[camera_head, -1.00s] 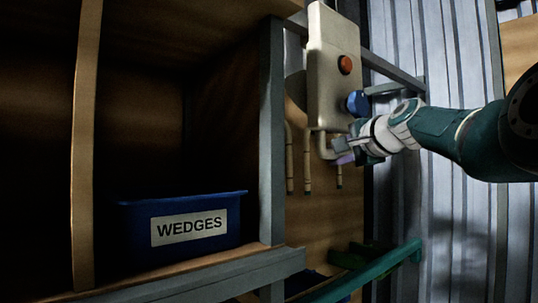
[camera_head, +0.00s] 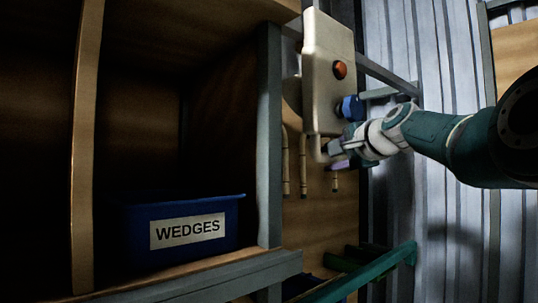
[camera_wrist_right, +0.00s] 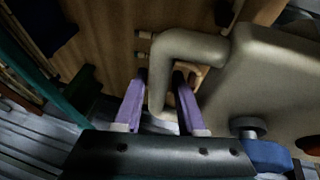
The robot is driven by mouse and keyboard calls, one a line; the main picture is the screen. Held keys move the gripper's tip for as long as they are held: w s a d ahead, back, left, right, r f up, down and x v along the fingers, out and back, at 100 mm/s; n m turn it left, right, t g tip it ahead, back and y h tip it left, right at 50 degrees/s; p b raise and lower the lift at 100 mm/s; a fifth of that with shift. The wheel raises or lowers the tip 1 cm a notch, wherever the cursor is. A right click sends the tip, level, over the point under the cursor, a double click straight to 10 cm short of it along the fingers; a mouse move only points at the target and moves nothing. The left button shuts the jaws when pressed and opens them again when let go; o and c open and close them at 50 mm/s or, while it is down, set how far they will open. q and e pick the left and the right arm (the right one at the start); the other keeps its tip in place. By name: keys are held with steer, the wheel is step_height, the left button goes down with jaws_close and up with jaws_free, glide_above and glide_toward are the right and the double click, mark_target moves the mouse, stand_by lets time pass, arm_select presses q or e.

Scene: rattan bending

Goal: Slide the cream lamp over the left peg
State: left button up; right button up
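The cream lamp (camera_head: 328,85) is a flat cream box with a red button and a blue knob, upright beside the grey post. Its bent cream tube (camera_wrist_right: 185,48) runs between the purple fingers of my right gripper (camera_wrist_right: 162,100), which are closed around it. In the head view my right gripper (camera_head: 338,155) is at the lamp's lower edge. In the wrist view, dark-tipped pegs (camera_wrist_right: 146,35) are beyond the tube. My left gripper is out of view.
A blue bin labelled WEDGES (camera_head: 190,232) stands on the shelf at left. A grey post (camera_head: 270,130) rises close to the lamp's left side. A green rail (camera_head: 370,272) is below. Corrugated metal wall (camera_head: 460,80) fills the right.

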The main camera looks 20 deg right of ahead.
steer(key=shift+s+b, duration=0.95)
steer(key=shift+s, duration=0.45)
steer(key=s+r+b, duration=0.1)
steer(key=s+b, duration=0.3)
steer(key=s, duration=0.3)
steer(key=shift+r, duration=0.3)
steer(key=shift+w+a, duration=0.1)
